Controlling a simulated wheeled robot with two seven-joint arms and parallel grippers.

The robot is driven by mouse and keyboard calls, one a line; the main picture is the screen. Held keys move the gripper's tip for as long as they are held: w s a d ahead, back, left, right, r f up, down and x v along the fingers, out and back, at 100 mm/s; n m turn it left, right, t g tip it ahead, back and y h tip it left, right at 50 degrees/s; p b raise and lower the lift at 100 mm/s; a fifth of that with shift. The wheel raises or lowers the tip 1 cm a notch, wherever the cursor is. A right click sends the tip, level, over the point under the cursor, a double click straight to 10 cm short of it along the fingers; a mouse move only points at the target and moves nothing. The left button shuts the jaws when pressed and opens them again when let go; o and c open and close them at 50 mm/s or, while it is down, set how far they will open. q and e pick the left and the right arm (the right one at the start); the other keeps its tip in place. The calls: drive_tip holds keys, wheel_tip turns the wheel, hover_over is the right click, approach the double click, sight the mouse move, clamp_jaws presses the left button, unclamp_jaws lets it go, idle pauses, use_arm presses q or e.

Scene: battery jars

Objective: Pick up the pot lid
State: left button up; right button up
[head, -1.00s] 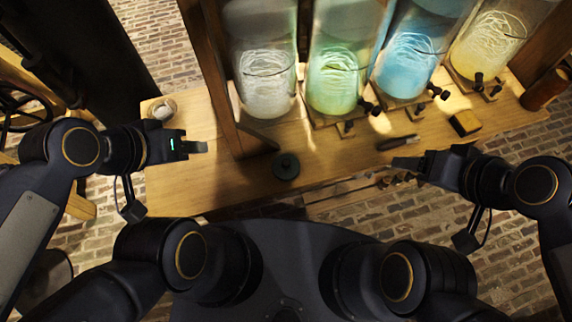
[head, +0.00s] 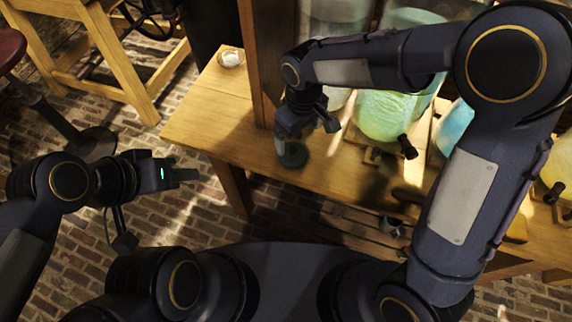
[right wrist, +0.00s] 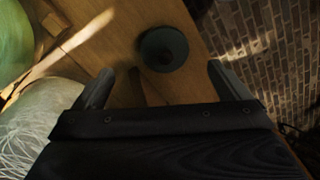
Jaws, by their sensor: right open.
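The pot lid, a dark green-grey disc with a small knob (head: 295,156), lies on the wooden bench near its front edge. In the right wrist view the lid (right wrist: 163,48) lies ahead, between the lines of the fingers. My right gripper (head: 281,146) reaches down beside the lid and partly covers it in the head view. Its two fingers (right wrist: 161,70) are spread apart with nothing between them; I cannot tell the exact height above the bench. My left gripper (head: 186,176) is off the bench's front left; its finger gap is not clear.
The wooden bench (head: 205,115) holds large glass jars, including a green one (head: 384,117) and a blue one (head: 455,128), partly hidden by my right arm. A wooden post (head: 257,65) stands near the lid.

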sight(292, 148)
drive_tip(key=f, duration=0.3)
drive_tip(key=a+f, duration=0.1)
drive_tip(key=f, duration=0.4)
drive_tip(key=shift+w+a+f, duration=0.3)
drive_tip(key=shift+w+f, duration=0.05)
drive_tip(key=shift+c, duration=0.3)
drive_tip(key=c, duration=1)
